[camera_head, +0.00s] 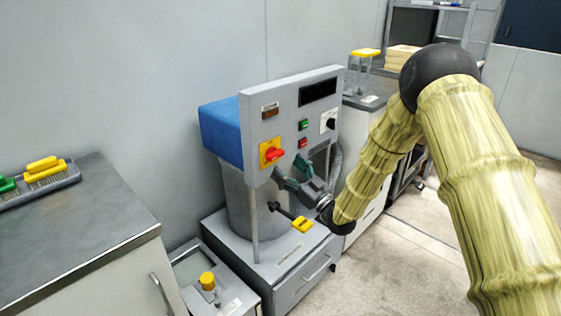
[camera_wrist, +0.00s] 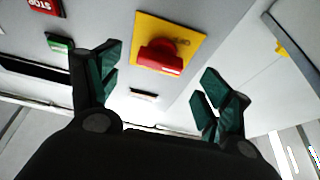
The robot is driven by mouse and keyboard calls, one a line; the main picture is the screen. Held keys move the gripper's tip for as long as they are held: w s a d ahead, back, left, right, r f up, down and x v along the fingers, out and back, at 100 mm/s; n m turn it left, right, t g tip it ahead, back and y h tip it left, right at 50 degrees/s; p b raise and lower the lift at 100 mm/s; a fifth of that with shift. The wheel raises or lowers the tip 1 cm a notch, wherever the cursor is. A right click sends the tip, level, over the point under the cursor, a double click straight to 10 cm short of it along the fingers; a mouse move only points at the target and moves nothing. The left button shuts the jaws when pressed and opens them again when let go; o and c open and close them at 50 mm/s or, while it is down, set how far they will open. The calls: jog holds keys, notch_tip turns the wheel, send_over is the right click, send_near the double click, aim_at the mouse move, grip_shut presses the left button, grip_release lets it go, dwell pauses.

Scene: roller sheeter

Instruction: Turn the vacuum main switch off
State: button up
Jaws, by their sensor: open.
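The main switch is a red rotary knob (camera_head: 274,154) on a yellow square plate, at the left of the grey upright control panel (camera_head: 290,105). In the wrist view the red knob (camera_wrist: 160,58) lies ahead between my fingers, with its handle bar roughly crosswise. My gripper (camera_head: 290,170) is just below and right of the switch in the head view, near the panel. Its green-padded fingers are spread open and empty, one on each side of the knob in the wrist view (camera_wrist: 161,62). The fingers look apart from the knob.
A green button (camera_head: 303,125), a red button (camera_head: 302,143) and a black knob (camera_head: 331,124) sit on the panel right of the switch. A yellow-handled black lever (camera_head: 302,224) is below my gripper. A grey-topped counter (camera_head: 90,225) with brushes stands left.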

jog(key=v, duration=0.7)
jog(key=shift+d, duration=0.15)
jog(key=shift+f, duration=0.1)
jog(key=s+d+f+m+g+h+p, duration=0.3)
jog(key=s+f+h, duration=0.3)
jog(key=s+f, duration=0.5)
jog(key=s+d+f+m+g+h+p, duration=0.4)
jog(key=s+f, duration=0.5)
jog(key=f, duration=0.5)
jog(key=s+d+f+m+g+h+p, duration=0.1)
jog(key=s+d+g+h, duration=0.1)
jog(key=s, duration=0.8)
jog(key=s+d+f+g+h+p, duration=0.1)
jog(key=s+g, duration=0.3)
jog(key=s, duration=0.6)
jog(key=s+d+f+m+g+h+p, duration=0.1)
jog(key=s+d, duration=0.3)
jog(key=s, duration=0.6)
jog(key=shift+s+m+g+h, duration=0.2)
jog(key=shift+m+g+h, duration=0.1)
jog(key=shift+g+h, duration=0.6)
jog(key=shift+f, duration=0.1)
